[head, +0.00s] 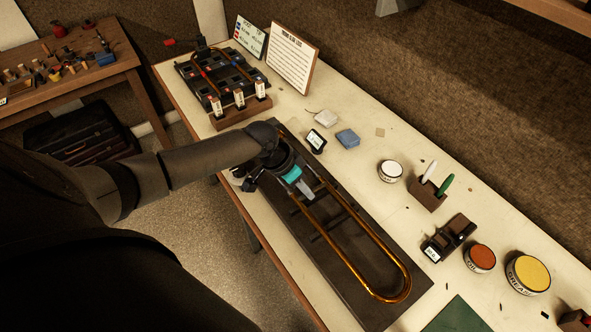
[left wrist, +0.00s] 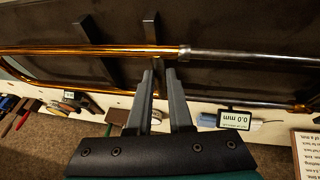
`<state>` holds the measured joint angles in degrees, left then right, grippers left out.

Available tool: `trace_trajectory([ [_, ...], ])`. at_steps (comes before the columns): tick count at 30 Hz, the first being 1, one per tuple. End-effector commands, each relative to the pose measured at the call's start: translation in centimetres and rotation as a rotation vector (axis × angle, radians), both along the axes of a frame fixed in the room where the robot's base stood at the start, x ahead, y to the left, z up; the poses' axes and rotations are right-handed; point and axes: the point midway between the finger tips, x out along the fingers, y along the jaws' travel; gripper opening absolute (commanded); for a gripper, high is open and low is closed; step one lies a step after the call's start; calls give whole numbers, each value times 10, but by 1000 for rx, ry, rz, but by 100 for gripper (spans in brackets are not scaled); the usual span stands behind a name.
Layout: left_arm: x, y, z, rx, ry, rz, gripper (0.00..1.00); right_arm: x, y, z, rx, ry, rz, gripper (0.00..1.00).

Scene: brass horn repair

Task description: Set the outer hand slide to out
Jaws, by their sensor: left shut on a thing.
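The outer hand slide (head: 347,222) is a long brass U lying on a dark board (head: 352,318), its bow toward the lower right. In the left wrist view, one brass tube of the outer hand slide (left wrist: 110,51) crosses ahead of the fingers and meets a silvery tube (left wrist: 250,57) just right of them. My left gripper (head: 305,192) is over the slide's upper-left part, fingers pointing down. In the left wrist view, its fingertips (left wrist: 162,72) are close together at the slide, shut on it; the exact contact is partly hidden. My right gripper is not in view.
A small display reading 0.0 mm (left wrist: 234,118) stands beside the board; it also shows in the head view (head: 316,141). A white jar (head: 390,171), a pen block (head: 428,192), a dark device (head: 449,238) and round tins (head: 527,273) stand along the right. A rack (head: 222,77) is at the far end.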

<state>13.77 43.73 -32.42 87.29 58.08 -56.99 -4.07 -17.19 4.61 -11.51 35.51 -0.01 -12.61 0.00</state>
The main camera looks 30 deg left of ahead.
Motion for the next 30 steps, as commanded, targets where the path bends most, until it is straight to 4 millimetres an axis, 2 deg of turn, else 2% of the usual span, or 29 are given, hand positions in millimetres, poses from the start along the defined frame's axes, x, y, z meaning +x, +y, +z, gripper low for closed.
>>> trace_trajectory([
  [1,-4,-6,2,-1,4,-3,0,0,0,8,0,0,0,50],
  [4,-7,-14,2,-1,3,-3,0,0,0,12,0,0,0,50],
  [16,-9,-19,-1,-6,4,-3,0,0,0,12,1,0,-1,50],
  [17,-9,-20,-1,-7,4,-4,22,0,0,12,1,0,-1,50],
  [24,-8,-18,-1,-5,3,-2,48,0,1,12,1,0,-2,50],
  [30,-7,-17,0,-1,0,-2,48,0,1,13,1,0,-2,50],
])
